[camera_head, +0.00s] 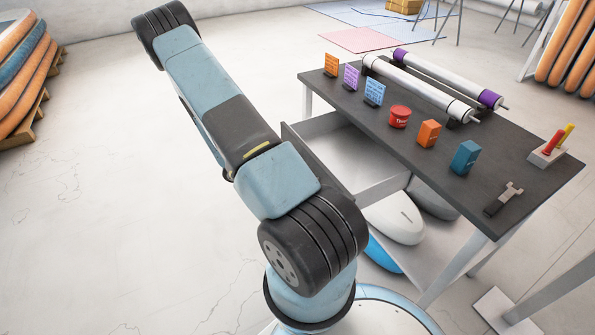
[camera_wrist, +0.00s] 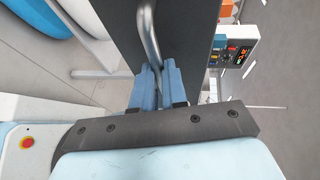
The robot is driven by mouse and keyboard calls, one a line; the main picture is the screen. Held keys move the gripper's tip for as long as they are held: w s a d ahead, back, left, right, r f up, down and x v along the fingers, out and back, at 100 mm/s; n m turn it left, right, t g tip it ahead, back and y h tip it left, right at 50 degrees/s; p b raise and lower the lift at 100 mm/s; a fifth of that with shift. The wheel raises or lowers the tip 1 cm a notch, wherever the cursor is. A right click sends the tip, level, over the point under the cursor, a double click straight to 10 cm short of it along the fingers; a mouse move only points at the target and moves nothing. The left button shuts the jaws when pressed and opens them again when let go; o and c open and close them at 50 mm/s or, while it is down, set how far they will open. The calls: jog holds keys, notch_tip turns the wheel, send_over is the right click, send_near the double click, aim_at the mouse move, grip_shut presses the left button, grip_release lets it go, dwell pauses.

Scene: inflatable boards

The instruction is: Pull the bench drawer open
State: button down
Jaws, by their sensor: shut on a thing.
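The bench (camera_head: 475,160) has a dark top and pale legs. Its drawer (camera_head: 318,165) stands out from under the top, pulled open, with a dark front and a grey inside that shows partly and looks empty. In the wrist view the dark drawer front (camera_wrist: 190,45) fills the upper middle, with a bent metal handle (camera_wrist: 148,32) running along it. My gripper (camera_wrist: 153,82) has its blue fingers closed around the handle's end. In the head view my arm hides the gripper and the handle.
White and blue boards (camera_head: 395,218) rest below. Floor left of the drawer is clear.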

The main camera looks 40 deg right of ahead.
jog(key=c, duration=1.2)
grip_release()
jog(key=shift+f, duration=0.1)
jog(key=shift+o, duration=0.2)
jog(key=v, duration=1.4)
